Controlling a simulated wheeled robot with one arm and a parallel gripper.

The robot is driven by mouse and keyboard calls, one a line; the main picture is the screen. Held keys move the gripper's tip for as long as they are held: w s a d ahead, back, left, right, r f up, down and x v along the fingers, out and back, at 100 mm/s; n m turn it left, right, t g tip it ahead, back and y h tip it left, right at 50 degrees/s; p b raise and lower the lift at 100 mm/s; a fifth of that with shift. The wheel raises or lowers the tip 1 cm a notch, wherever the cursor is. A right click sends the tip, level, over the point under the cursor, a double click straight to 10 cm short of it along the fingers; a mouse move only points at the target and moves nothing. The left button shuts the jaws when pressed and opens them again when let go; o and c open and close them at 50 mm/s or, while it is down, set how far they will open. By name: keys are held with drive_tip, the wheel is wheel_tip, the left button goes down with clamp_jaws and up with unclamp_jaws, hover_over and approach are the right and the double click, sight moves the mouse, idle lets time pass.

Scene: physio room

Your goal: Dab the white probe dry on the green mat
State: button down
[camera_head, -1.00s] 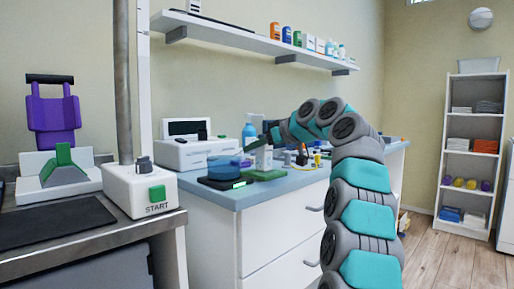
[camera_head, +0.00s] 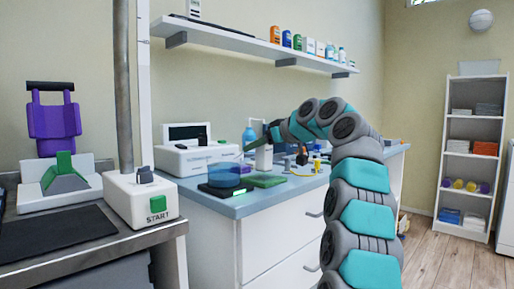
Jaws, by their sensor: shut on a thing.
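My gripper (camera_head: 268,134) is small and far off at the end of my teal and grey arm, over the blue-topped counter. It is shut on the white probe (camera_head: 264,158), which hangs roughly upright below it. The green mat (camera_head: 265,181) lies flat on the counter just below the probe. The probe's lower end shows just above the mat's far part, with what looks like a small gap. The exact height is hard to tell at this size.
A clear blue tub (camera_head: 224,175) stands on a black base (camera_head: 218,191) left of the mat. A white machine (camera_head: 195,155) and a blue bottle (camera_head: 249,138) stand behind. Small items, one yellow (camera_head: 317,164), lie to the right. A START box (camera_head: 140,197) is at left.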

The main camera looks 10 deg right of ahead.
wheel_tip(320, 180, up, 5)
drive_tip(key=p, duration=0.4)
idle(0.6)
